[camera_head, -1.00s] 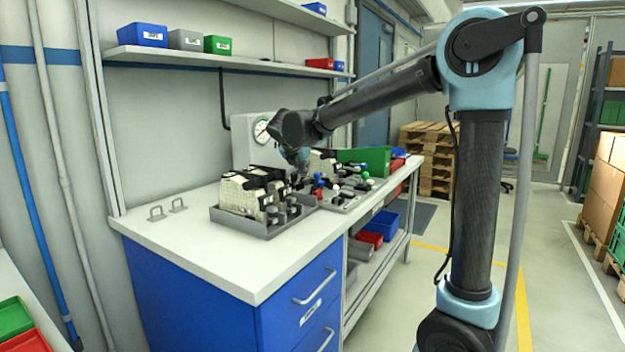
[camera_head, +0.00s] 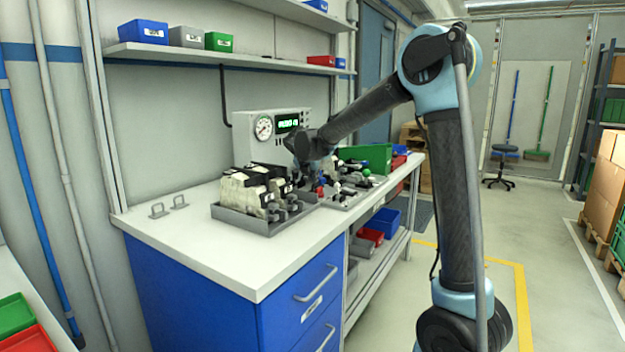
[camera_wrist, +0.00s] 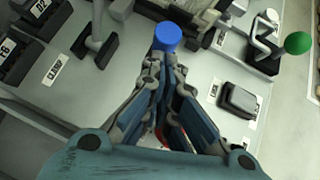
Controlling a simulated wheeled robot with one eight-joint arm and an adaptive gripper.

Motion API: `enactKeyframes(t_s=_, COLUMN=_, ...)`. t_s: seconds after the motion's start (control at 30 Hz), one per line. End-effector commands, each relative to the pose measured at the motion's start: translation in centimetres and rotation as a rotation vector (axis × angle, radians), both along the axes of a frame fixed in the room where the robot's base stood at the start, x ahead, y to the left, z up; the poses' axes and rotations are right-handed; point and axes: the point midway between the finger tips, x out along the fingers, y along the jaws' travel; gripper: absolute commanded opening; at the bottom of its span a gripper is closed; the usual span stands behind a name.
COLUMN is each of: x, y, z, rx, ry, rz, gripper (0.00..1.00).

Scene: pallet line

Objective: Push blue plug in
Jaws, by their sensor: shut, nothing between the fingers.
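The blue plug (camera_wrist: 168,37) shows in the wrist view as a round blue knob just beyond my fingertips, at the upper middle. My gripper (camera_wrist: 168,62) is shut and empty, with its fingertips close to the blue knob; I cannot tell whether they touch it. The knob's lower part and its seat are hidden by the fingers. In the head view my gripper is mostly hidden behind my wrist, above the grey fixture plate (camera_head: 345,203).
A green knob (camera_wrist: 298,43) on a lever stands to the right. A dark block (camera_wrist: 239,101) lies right of my fingers. In the head view, a tray (camera_head: 262,229) of pale parts stands at left, a gauge box (camera_head: 262,152) behind and a green bin (camera_head: 378,159) at right.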

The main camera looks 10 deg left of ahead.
Motion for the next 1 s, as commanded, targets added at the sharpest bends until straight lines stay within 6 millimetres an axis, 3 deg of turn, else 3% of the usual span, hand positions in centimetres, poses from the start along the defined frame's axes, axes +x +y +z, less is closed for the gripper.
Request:
enactKeyframes(t_s=0.47, x=0.6, y=-0.1, z=0.0, rx=0.000, ry=0.000, rz=0.000, gripper=0.00)
enactKeyframes(t_s=0.73, x=3.4, y=-1.3, z=0.0, rx=-0.001, ry=-0.001, rz=-0.002, gripper=0.00)
enactKeyframes(t_s=1.0, x=3.8, y=-1.4, z=0.1, rx=-0.001, ry=-0.002, rz=-0.001, gripper=0.00)
